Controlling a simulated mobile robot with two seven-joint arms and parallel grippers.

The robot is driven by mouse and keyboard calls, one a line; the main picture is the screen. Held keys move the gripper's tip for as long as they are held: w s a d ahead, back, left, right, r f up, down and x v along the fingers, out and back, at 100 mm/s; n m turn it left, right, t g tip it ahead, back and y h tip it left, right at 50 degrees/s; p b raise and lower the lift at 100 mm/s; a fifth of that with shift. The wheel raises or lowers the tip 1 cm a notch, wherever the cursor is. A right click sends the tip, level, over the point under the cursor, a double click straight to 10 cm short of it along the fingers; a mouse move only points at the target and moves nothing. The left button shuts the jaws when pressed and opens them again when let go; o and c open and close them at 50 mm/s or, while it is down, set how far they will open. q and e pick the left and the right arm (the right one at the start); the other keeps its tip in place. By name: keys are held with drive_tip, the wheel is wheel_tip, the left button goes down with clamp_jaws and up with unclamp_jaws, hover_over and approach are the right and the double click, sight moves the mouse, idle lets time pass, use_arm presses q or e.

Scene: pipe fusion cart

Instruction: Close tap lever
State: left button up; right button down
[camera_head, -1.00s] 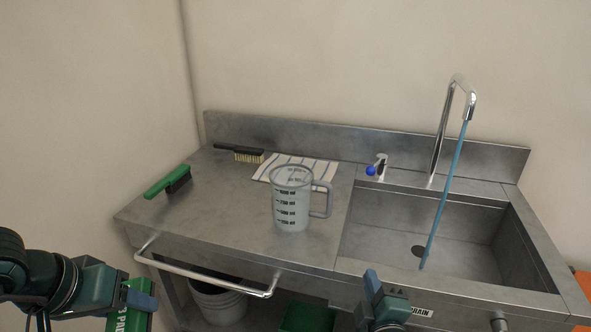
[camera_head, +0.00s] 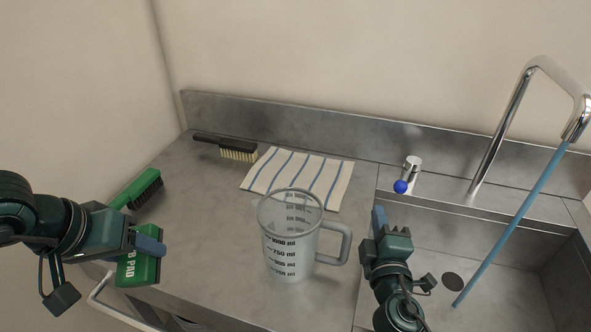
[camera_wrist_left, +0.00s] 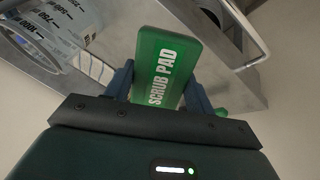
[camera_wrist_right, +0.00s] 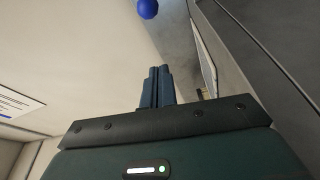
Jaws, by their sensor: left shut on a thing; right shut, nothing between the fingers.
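The blue knob also shows at the top of the right wrist view (camera_wrist_right: 148,8). A blue stream of water (camera_head: 512,222) runs from the tall chrome spout (camera_head: 522,92) into the sink. My right gripper (camera_head: 379,217) is shut and empty, in front of and below the knob, apart from it. My left gripper (camera_head: 150,245) is shut on a green scrub pad (camera_wrist_left: 167,68), held at the counter's left front.
A clear measuring jug (camera_head: 290,245) stands on the counter left of my right arm. The steel backsplash (camera_head: 290,124) closes off the back.

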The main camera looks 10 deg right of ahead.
use_arm(q)
drive_tip(key=shift+r, duration=0.15)
drive_tip(key=shift+s+r+p, duration=0.1)
drive_tip(key=shift+r+p, duration=0.55)
drive_tip(key=shift+p, duration=0.1)
use_arm(e)
drive_tip(key=x, duration=0.9)
drive_tip(key=shift+w+d+r, duration=0.1)
drive_tip(key=shift+w+r, duration=0.05)
drive_tip(key=shift+w, duration=0.15)
drive_tip(key=shift+s+d+f, duration=0.15)
drive_tip(key=shift+s+d, duration=0.15)
drive_tip(key=shift+d, duration=0.25)
drive_tip(key=shift+s+d+f, duration=0.15)
drive_tip(key=shift+s+d, duration=0.15)
drive_tip(key=shift+d, duration=0.3)
drive_tip(key=shift+s+d+f, duration=0.15)
drive_tip(key=shift+s+d, duration=0.15)
drive_tip(key=shift+d, duration=0.25)
